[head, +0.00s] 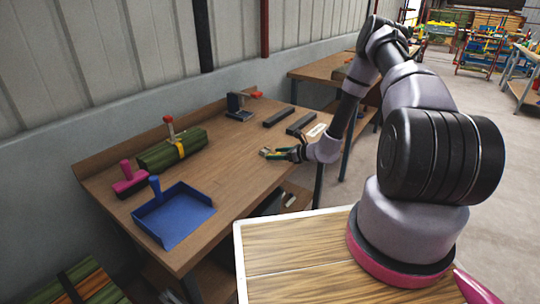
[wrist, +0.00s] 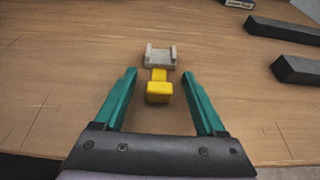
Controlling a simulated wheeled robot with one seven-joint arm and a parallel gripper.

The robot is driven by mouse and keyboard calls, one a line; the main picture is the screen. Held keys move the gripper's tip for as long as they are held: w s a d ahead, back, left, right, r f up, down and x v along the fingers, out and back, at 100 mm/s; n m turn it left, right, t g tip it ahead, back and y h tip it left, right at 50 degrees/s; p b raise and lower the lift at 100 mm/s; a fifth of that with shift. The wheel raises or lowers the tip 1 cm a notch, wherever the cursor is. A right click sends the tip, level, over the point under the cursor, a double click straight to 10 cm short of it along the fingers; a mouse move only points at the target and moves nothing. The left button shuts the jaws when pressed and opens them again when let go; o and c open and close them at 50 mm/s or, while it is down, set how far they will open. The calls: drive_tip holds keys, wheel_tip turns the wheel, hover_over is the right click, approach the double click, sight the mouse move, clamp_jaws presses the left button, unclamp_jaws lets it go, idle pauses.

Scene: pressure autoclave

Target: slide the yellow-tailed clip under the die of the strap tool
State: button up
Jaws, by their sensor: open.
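The clip (wrist: 160,58) is a grey U-shaped metal piece with a yellow block tail (wrist: 158,92), lying on the wooden table. My gripper (wrist: 159,74) is open, its teal fingers on either side of the yellow tail with a gap on each side. In the head view my gripper (head: 270,153) is low over the table's right front part; the clip is too small to make out clearly there. A dark upright tool with a red lever (head: 240,106) stands at the back. Another red-handled tool (head: 171,128) stands on a strapped green bundle. I cannot tell which is the strap tool; no die is distinguishable.
Two dark bars (head: 278,117) (head: 300,122) lie right of the dark tool, near a pale card (head: 316,130). The green bundle (head: 172,150), a pink-handled block (head: 130,178) and a blue dustpan (head: 175,214) occupy the left. The table's middle (head: 225,150) is clear.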

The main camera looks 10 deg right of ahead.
drive_tip(key=shift+c, duration=0.3)
clamp_jaws()
drive_tip(key=shift+r, duration=0.1)
